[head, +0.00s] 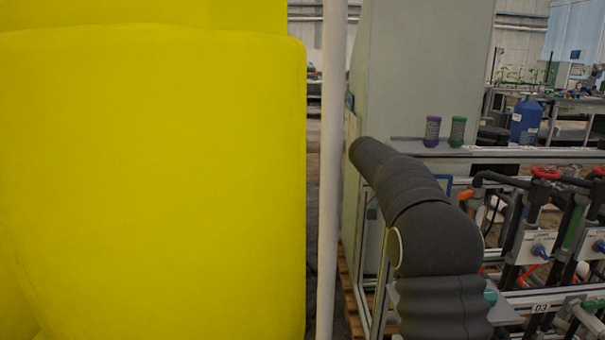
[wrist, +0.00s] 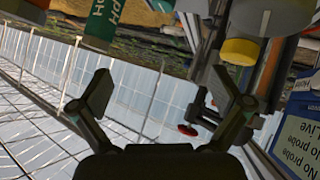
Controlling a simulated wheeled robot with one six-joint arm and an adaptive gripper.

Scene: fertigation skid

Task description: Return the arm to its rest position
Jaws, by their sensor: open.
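My arm, dark grey, rises from the lower middle of the head view and reaches away to the upper left. My gripper does not show in the head view. In the wrist view my gripper (wrist: 165,98) is open, its two dark fingers spread wide with nothing between them. The wrist picture is tilted, with a white grid-like surface behind the left finger.
A large yellow tank (head: 150,180) fills the left, with a white pipe (head: 331,170) beside it. A blue sign (wrist: 297,146) shows in the wrist view.

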